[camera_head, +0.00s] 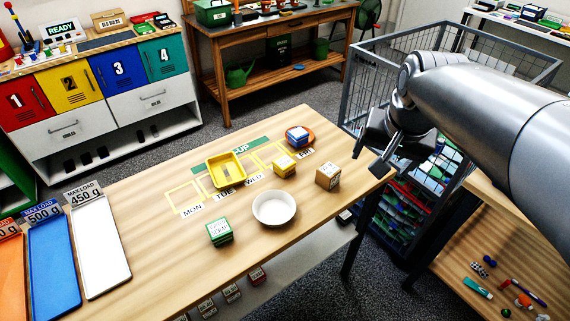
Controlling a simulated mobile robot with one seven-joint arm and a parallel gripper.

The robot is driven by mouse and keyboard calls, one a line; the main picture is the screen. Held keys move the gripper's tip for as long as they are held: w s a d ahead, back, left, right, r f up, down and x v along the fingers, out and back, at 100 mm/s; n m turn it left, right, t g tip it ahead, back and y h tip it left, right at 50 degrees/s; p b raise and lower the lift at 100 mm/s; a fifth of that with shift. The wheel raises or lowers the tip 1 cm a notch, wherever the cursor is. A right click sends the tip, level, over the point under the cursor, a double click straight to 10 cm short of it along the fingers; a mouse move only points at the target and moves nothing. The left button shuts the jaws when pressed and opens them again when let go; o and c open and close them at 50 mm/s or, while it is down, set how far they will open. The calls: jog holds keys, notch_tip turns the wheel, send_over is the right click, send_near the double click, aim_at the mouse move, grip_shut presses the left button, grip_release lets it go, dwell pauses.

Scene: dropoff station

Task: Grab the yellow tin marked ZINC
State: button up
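A small yellow tin (284,165) stands on the wooden table (150,205), in a marked square near the word WED; its label is too small to read. A yellow tray (213,180) lies to its left, over the TUE square. My gripper (368,160) hangs above the right end of the table, to the right of the yellow tin and apart from it. Its two dark fingers look spread, with nothing visible between them.
Near the yellow tin are a brown box (328,176), a white bowl (274,209), a blue-and-red tin (297,134) and a green box (219,232). White (101,245) and blue (53,265) trays lie at left. A wire cage (395,45) stands behind my arm.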

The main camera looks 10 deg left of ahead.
jog(key=w+a+f+m+g, duration=0.2)
jog(key=w+a, duration=0.4)
jog(key=w, duration=0.4)
jog(key=m+g, duration=0.2)
jog(key=m, duration=0.2)
send_over(284, 161)
notch_tip(284, 161, down, 14)
jog(key=shift+h, duration=0.3)
jog(key=f, duration=0.5)
jog(key=shift+w+a+f, duration=0.1)
jog(key=shift+w+f, duration=0.1)
jog(key=shift+f, duration=0.15)
jog(key=shift+s+f, duration=0.2)
jog(key=shift+f, duration=2.7)
jog(key=shift+c, duration=0.5)
jog(key=c, duration=1)
jog(key=shift+r, duration=0.1)
